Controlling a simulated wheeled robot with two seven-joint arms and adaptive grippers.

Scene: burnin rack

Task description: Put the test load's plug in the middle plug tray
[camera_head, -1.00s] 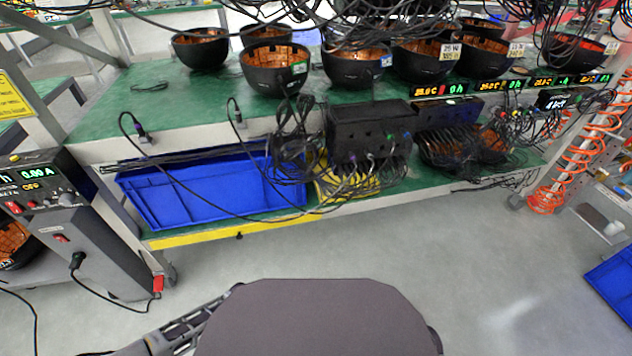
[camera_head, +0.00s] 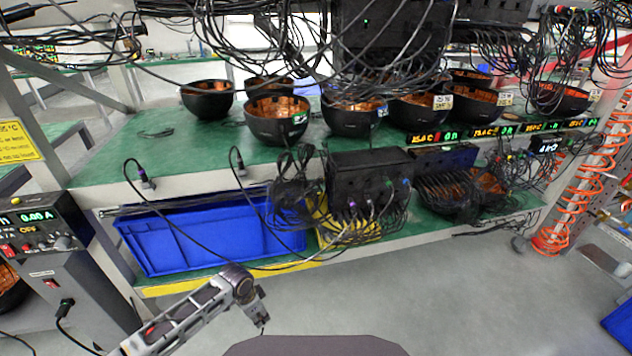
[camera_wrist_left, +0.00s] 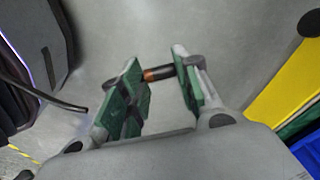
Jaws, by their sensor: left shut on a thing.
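My left gripper (camera_head: 262,318) hangs in front of the lower shelf at the bottom of the head view. In the left wrist view its green-padded fingers (camera_wrist_left: 160,88) are shut on a small dark plug with a copper-coloured band (camera_wrist_left: 158,74), held across between the pads above grey floor. A meter unit (camera_head: 45,235) reading 0.00 A stands at the far left, with a black cord at its front; I cannot tell whether this is the test load. I cannot pick out the middle plug tray for certain. My right gripper is not in view.
A blue bin (camera_head: 150,262) and a yellow tray (camera_head: 345,238) with cables sit on the lower shelf. Black bowls (camera_head: 277,125) stand on the green upper shelf (camera_head: 200,152). Loose cables hang in front of the rack. An orange coiled hose (camera_head: 575,190) is at right. The front floor is open.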

